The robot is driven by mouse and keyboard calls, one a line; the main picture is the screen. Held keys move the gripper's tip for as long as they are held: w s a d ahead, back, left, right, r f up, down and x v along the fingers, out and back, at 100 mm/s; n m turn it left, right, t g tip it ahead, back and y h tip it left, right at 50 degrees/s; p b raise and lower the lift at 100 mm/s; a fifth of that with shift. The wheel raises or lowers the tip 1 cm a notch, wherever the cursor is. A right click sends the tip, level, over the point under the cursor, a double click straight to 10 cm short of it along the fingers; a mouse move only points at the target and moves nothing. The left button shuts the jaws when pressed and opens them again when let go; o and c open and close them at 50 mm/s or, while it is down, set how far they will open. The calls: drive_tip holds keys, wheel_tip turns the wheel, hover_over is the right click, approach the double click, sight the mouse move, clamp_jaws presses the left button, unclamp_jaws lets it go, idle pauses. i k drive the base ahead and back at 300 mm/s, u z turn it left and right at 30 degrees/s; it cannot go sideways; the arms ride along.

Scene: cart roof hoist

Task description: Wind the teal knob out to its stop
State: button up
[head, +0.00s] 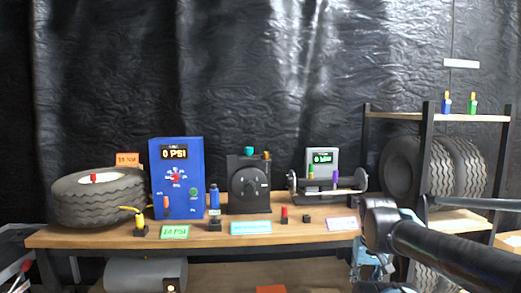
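The teal knob (249,151) sits on top of a black machine with a round dial on its front (249,183), at the middle of the wooden bench. A small orange-brown piece (267,155) stands beside the knob. Nothing touches the knob. My dark arm comes in from the right edge and bends down in front of the bench's right end. My gripper seems to be among the pale blue and dark parts at the lower right (372,266), well away from the knob and below the bench top. Its fingers cannot be made out.
The bench (290,236) also holds a tire (98,197), a blue gauge panel reading 0 PSI (176,150), a grey machine with a shaft (322,186) and small coloured pieces. A tire rack (428,150) stands right. The air above the knob is clear.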

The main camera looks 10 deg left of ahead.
sight(249, 151)
drive_tip(key=u, duration=0.2)
drive_tip(key=i, duration=0.9)
drive_tip(key=u, duration=0.35)
